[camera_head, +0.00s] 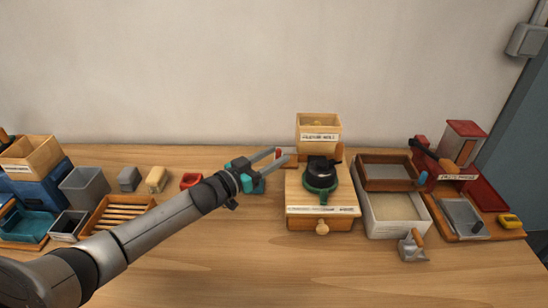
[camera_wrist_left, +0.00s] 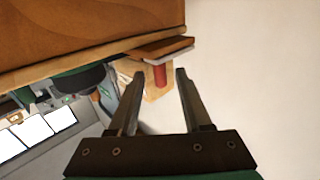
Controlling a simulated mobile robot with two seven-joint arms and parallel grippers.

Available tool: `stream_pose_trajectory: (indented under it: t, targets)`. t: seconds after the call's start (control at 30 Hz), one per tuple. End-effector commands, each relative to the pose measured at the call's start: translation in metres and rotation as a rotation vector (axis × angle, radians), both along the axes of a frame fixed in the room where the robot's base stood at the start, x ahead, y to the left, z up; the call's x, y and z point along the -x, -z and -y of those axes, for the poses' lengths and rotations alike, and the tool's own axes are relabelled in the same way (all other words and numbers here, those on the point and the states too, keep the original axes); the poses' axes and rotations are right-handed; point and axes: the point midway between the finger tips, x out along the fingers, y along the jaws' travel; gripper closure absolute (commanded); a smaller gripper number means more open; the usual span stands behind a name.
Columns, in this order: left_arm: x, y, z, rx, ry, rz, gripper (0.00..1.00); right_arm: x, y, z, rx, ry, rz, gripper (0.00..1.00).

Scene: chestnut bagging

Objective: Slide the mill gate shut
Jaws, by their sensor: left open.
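The mill (camera_head: 318,190) is a wooden box with a dark green-black grinding part, a labelled wooden hopper (camera_head: 319,134) and a small front drawer knob. My left gripper (camera_head: 284,156) is open at the upper left side of the mill, beside the hopper. In the left wrist view a flat wooden slab, seemingly the gate (camera_wrist_left: 163,49), sticks out from the mill's wooden side. A red peg (camera_wrist_left: 160,76) hangs by it and appears between my open fingertips. I cannot tell whether the fingers touch it. My right gripper is not in view.
Right of the mill stand a pale tray (camera_head: 398,229) with a brown sieve box (camera_head: 388,171), a metal scoop (camera_head: 411,247) and a red-topped device (camera_head: 464,143). Bins and a slatted wooden rack (camera_head: 117,213) stand at left. The front of the table (camera_head: 290,270) is clear.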

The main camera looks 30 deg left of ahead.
Motion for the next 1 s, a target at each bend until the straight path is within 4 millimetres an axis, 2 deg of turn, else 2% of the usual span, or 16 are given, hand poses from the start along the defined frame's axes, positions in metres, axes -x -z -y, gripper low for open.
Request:
stream_pose_trajectory:
  t: [0.4, 0.83, 1.0]
  targets:
    - [-0.0043, -0.0001, 0.0012, -0.001, -0.001, -0.001, 0.52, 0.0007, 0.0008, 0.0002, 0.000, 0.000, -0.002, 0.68]
    - [-0.0040, 0.0000, 0.0012, -0.001, 0.000, -0.001, 1.00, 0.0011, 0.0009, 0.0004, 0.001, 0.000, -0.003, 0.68]
    - [-0.0040, -0.0001, 0.0012, -0.001, 0.000, -0.001, 1.00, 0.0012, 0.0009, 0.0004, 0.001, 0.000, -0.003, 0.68]
